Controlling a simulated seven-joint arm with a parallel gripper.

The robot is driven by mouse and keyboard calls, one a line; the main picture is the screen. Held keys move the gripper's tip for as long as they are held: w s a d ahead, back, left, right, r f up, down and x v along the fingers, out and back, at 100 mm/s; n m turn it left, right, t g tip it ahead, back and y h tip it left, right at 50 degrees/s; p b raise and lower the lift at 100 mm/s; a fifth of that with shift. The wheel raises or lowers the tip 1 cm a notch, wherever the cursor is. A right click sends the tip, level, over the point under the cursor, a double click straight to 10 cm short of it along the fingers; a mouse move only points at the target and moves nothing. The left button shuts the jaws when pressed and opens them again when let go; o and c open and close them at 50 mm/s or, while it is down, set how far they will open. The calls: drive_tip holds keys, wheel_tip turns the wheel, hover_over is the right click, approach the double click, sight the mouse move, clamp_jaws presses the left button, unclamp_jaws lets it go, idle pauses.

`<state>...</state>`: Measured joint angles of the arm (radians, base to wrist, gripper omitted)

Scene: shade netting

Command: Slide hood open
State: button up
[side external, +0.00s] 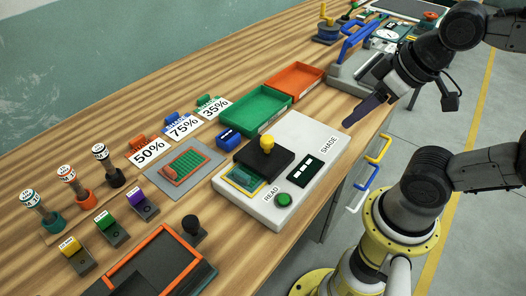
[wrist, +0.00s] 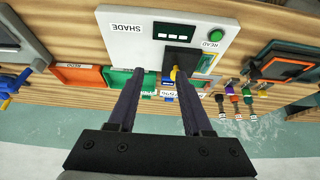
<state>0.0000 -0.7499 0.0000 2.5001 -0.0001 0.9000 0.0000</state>
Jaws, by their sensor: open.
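The white meter box (side external: 314,136) lies on the bench with a black hood (side external: 262,160) on its top. A yellow knob (side external: 267,141) stands up from the hood. A yellow-edged green window (side external: 243,180) shows beside the hood, which may cover part of it. My gripper (side external: 350,121) is open and empty, in the air near the SHADE end of the box, to the right of the hood. In the wrist view the knob (wrist: 174,73) shows near the right fingertip of my gripper (wrist: 160,76), and the hood (wrist: 181,58) is partly hidden.
A green READ button (side external: 284,199) and a dark display (side external: 305,170) sit on the box. Green (side external: 256,108) and orange (side external: 295,77) trays stand behind it. Bench edge is close in front.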

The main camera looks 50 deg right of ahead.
idle(0.4)
drive_tip(key=o, duration=0.3)
drive_tip(key=shift+s+f, duration=0.1)
drive_tip(key=shift+o, duration=0.2)
wheel_tip(320, 180, up, 4)
drive_tip(key=w+g, duration=0.1)
drive_tip(key=w, duration=0.2)
drive_tip(key=n+g, duration=0.3)
drive_tip(key=g, duration=0.2)
hover_over(267, 138)
wheel_tip(267, 138, down, 3)
wheel_tip(267, 138, down, 13)
drive_tip(key=shift+f, duration=0.1)
clamp_jaws()
